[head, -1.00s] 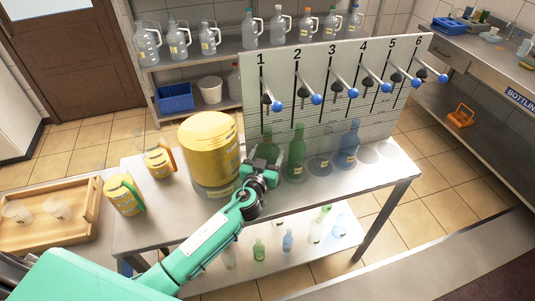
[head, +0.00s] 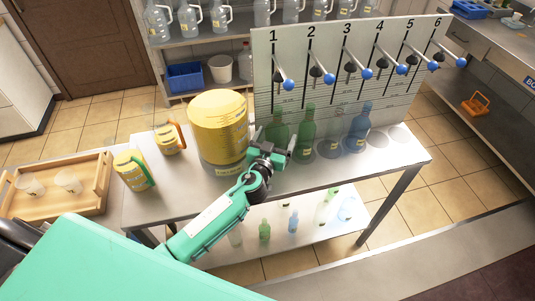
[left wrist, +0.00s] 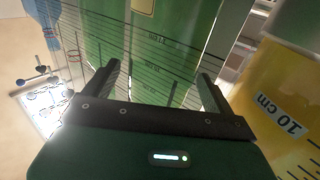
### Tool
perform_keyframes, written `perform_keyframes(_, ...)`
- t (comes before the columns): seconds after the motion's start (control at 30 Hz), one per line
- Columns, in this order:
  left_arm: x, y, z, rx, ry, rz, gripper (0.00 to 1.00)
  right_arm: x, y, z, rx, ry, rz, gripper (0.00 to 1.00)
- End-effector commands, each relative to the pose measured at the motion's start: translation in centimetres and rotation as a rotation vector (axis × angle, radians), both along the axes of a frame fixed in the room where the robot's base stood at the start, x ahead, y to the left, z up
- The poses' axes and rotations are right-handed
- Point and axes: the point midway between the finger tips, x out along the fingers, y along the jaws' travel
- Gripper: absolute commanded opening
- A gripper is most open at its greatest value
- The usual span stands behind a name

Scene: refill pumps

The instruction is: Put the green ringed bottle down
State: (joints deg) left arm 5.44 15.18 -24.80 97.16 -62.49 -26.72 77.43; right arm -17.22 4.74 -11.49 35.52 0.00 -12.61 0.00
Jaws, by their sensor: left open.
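A green bottle (head: 278,130) stands upright under position 1 of the numbered rack, partly hidden by my left gripper (head: 275,158). The left gripper is open at its near side, low down. In the left wrist view, the green bottle (left wrist: 150,45) fills the space ahead of and between the two spread fingers (left wrist: 158,85); I cannot tell whether they touch it. A second green bottle (head: 305,132) stands under position 2. I cannot make out rings on either bottle. My right gripper is out of view.
A large yellow-filled container (head: 218,130) stands close left of the gripper, also large in the left wrist view (left wrist: 285,105). A blue bottle (head: 358,128) stands to the right. Two yellow jugs are at left. The table's (head: 350,172) front right is clear.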

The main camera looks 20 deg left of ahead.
Motion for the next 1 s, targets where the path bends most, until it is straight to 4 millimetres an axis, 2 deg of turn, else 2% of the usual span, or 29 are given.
perform_keyframes(0.3, -6.3, 0.0, -0.4, -0.002, 0.0, -0.001, 0.88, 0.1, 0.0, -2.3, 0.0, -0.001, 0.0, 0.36)
perform_keyframes(0.5, -9.1, 0.0, -0.2, -0.002, 0.0, 0.0, 0.88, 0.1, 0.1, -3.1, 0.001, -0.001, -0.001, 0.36)
perform_keyframes(0.7, -10.3, 0.0, -0.1, 0.0, 0.0, 0.0, 0.88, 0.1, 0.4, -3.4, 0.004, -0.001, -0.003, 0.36)
perform_keyframes(1.0, -10.4, 0.0, 0.0, 0.001, -0.001, 0.0, 0.88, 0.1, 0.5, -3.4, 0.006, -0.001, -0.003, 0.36)
